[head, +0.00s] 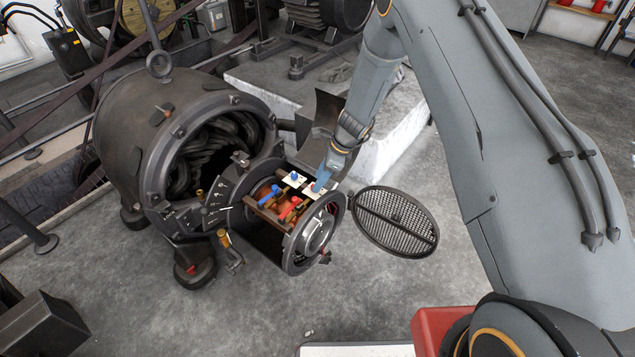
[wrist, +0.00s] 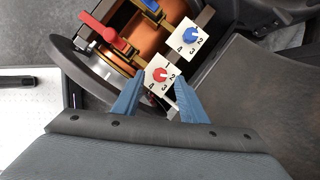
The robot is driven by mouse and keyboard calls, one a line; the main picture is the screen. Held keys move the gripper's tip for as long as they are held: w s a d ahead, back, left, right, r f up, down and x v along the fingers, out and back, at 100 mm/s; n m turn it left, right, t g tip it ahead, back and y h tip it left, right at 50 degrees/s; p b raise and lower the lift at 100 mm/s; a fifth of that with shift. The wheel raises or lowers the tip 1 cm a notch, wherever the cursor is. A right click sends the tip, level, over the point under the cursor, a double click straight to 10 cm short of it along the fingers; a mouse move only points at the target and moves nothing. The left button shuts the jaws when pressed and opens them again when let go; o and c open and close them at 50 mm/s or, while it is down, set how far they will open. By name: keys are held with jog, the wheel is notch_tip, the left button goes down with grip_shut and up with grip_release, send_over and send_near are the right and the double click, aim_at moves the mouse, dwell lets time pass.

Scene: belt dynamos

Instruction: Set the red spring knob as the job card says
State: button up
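I cannot tell whether the fingers touch the plate. No readable job card shows.
A blue knob (wrist: 190,35) on a similar dial stands beside it. A red lever (head: 290,208) and a blue lever (head: 268,195) lie close by. The dynamo housing (head: 120,120) is at left; an open mesh cover (head: 396,219) hangs at right.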

jog(key=shift+x, duration=1.15)
grip_shut()
